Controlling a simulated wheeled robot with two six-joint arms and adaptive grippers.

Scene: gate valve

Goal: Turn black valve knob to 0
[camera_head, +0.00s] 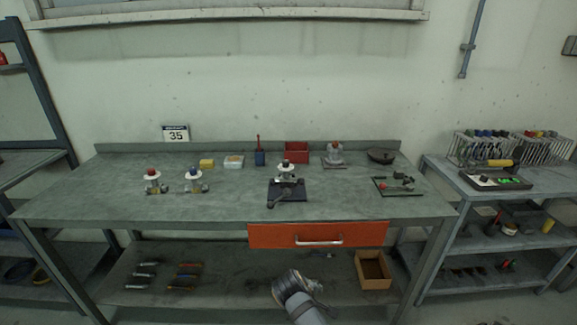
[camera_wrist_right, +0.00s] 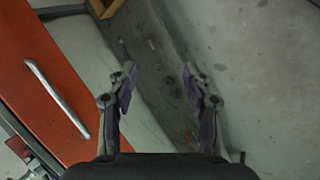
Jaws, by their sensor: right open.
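My right gripper (camera_head: 318,283) is low in front of the bench, below the orange drawer and well apart from the valve. In the right wrist view its two fingers (camera_wrist_right: 159,88) are spread with nothing between them. The valve does not show in that view. My left gripper is not in view.
The bench's front left is clear.

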